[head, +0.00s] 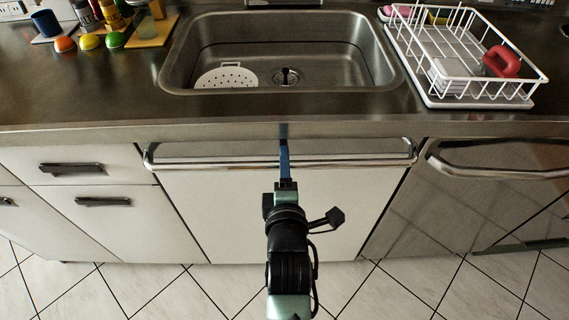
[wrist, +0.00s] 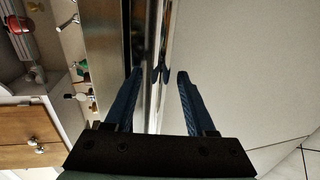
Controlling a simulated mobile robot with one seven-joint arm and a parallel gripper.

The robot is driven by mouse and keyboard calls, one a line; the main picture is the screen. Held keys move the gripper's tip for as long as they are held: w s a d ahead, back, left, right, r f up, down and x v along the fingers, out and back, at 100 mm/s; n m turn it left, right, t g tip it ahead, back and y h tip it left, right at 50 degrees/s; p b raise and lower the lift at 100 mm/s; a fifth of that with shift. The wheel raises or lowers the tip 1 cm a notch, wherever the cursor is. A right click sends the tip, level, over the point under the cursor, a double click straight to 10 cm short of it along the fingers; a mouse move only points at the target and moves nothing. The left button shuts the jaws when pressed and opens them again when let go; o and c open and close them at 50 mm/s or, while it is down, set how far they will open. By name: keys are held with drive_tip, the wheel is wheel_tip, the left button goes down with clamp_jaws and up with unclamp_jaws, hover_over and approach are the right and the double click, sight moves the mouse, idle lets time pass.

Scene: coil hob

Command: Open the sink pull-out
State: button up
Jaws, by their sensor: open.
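The sink pull-out is the wide white front (head: 230,205) under the sink, and it looks closed. Its long chrome bar handle (head: 215,164) runs across its top edge. My gripper (head: 284,150) is at the middle of this bar, with its blue fingers reaching over it. In the wrist view my gripper (wrist: 160,78) is open, one finger on each side of the bar (wrist: 156,50). The bar lies between the fingers in the picture; I cannot tell whether they touch it. The white front (wrist: 240,70) fills the right side of the wrist view.
The steel sink (head: 330,50) and dark counter (head: 90,105) are above. Drawers with dark handles (head: 70,168) are at left, and a steel appliance front with a bar handle (head: 495,172) is at right. A white dish rack (head: 465,92) stands on the counter. Tiled floor (head: 400,290) below is clear.

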drive_tip(key=shift+w, duration=0.45)
clamp_jaws()
drive_tip(key=shift+f, duration=0.1)
idle(1.1)
